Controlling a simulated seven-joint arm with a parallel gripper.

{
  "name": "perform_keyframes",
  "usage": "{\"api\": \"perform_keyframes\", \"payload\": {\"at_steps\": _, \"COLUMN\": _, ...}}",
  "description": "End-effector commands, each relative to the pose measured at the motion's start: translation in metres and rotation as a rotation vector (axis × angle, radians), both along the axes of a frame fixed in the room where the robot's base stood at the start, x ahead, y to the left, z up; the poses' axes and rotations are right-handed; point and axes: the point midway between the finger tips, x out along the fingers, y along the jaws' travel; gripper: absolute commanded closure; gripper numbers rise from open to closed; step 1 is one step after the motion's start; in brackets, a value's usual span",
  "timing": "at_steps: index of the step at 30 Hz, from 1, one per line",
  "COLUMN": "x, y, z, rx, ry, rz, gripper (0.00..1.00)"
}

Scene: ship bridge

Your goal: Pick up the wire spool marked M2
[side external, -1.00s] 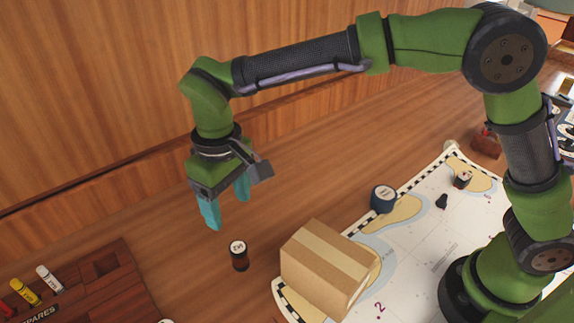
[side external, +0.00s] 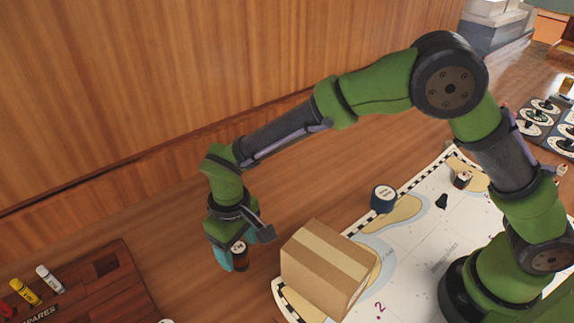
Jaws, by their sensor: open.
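A small dark brown spool (side external: 240,257) with a white top label stands upright on the wooden surface, left of the cardboard box. Its label is too small to read surely. My gripper (side external: 233,259) is low at the spool, pointing down and open. One teal finger shows at the spool's left side; the other finger is not clearly visible. I cannot tell whether the fingers touch the spool.
A cardboard box (side external: 327,267) stands close right of the spool on a chart (side external: 410,250). A dark round object with a white label (side external: 383,199) sits behind it. A wooden spares rack (side external: 100,283) is at left. A wooden wall (side external: 150,80) rises behind.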

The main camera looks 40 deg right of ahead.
Motion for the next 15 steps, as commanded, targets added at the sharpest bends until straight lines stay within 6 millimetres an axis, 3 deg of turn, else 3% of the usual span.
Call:
{"api": "perform_keyframes", "payload": {"at_steps": 6, "x": 0.000, "y": -0.001, "z": -0.029, "rx": -0.002, "ry": 0.003, "rz": 0.000, "gripper": 0.33}}
{"api": "perform_keyframes", "payload": {"at_steps": 14, "x": 0.000, "y": -0.001, "z": -0.031, "rx": 0.000, "ry": 0.000, "rz": -0.001, "gripper": 0.33}}
{"api": "perform_keyframes", "payload": {"at_steps": 15, "x": 0.000, "y": -0.001, "z": -0.031, "rx": 0.000, "ry": 0.000, "rz": 0.000, "gripper": 0.37}}
